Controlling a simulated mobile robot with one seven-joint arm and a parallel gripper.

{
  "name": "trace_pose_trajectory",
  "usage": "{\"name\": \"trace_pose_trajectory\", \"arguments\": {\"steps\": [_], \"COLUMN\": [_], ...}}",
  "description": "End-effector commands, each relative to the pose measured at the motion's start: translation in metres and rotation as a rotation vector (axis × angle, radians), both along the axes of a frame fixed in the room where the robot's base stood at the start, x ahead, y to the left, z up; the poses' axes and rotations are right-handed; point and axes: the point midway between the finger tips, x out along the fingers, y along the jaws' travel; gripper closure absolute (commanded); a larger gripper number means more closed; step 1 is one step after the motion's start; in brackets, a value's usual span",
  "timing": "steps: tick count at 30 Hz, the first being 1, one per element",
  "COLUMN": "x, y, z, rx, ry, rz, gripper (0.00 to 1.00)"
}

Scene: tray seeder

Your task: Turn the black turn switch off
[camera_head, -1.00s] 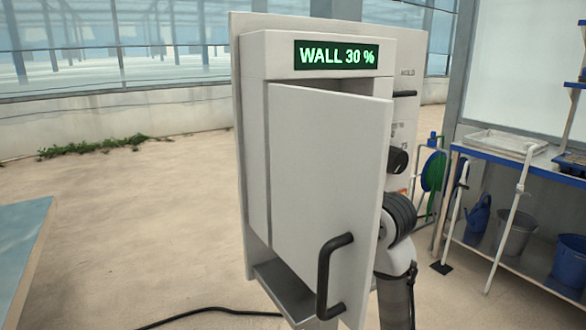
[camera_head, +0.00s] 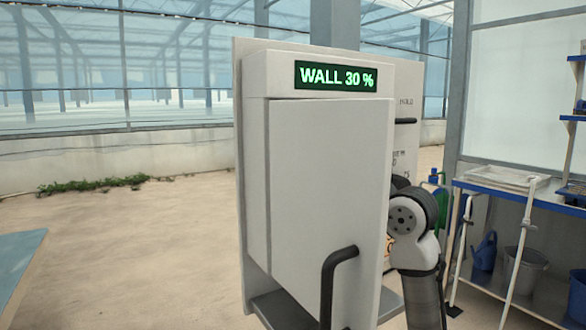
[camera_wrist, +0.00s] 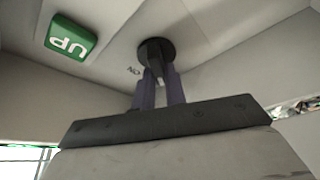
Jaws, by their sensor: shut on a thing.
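In the wrist view the black turn switch (camera_wrist: 155,49) is a round black base with a raised grip, set on a pale panel. My gripper (camera_wrist: 158,77) has its two dark purple fingers on either side of the grip and is shut on it. The letters "ON", upside down in this view, are printed beside the switch. In the head view my arm is at the right side of the white cabinet (camera_head: 315,190), in front of its control panel. The fingers are hidden there, and I cannot make out the switch clearly.
A green "UP" button (camera_wrist: 71,37) sits near the switch. The cabinet's door with a black handle (camera_head: 328,285) stands left of my arm. A green display (camera_head: 336,76) reads "WALL 30 %". A shelf rack (camera_head: 515,190) with cans and buckets stands at the right.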

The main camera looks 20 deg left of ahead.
Motion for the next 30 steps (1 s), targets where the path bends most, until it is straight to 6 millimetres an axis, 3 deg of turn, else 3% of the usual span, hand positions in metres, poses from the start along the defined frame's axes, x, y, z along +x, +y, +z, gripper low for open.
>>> {"name": "trace_pose_trajectory", "arguments": {"steps": [11,12,16,25,30], "x": [0.000,0.000,0.000,0.000,-0.005], "y": [0.000,0.000,0.000,-0.001,-0.018], "z": [-0.001,-0.001,-0.001,-0.001,-0.005], "rx": [-0.005,-0.005,-0.005,-0.002,0.000], "ry": [-0.005,-0.005,-0.004,-0.003,-0.003], "rz": [-0.001,-0.001,0.000,-0.001,-0.002], "gripper": [1.00,0.82,0.65,0.65,0.65]}}
